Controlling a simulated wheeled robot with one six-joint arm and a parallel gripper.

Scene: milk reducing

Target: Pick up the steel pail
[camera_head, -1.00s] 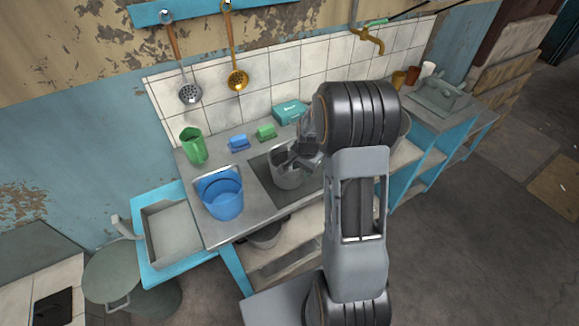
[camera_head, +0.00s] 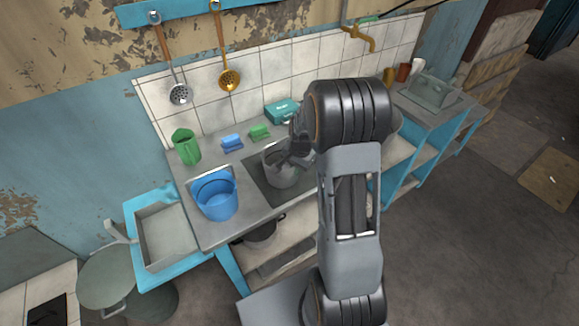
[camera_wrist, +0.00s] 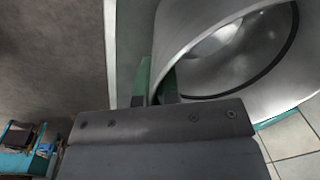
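The steel pail (camera_head: 280,176) stands upright on the dark inset of the worktop, partly hidden by my gripper (camera_head: 299,154) in the head view. In the wrist view the pail (camera_wrist: 205,30) fills the upper right, with its round mouth and inside showing. My gripper's two fingers (camera_wrist: 156,84) are at the pail's near wall, one on each side of it, with a narrow gap between them. I cannot tell whether they press on the wall.
A blue bucket (camera_head: 216,199) stands left of the pail. A green jug (camera_head: 186,147), a blue block (camera_head: 232,142), a green block (camera_head: 259,131) and a teal box (camera_head: 281,112) stand behind. A brass tap (camera_head: 358,36) is on the tiled wall.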

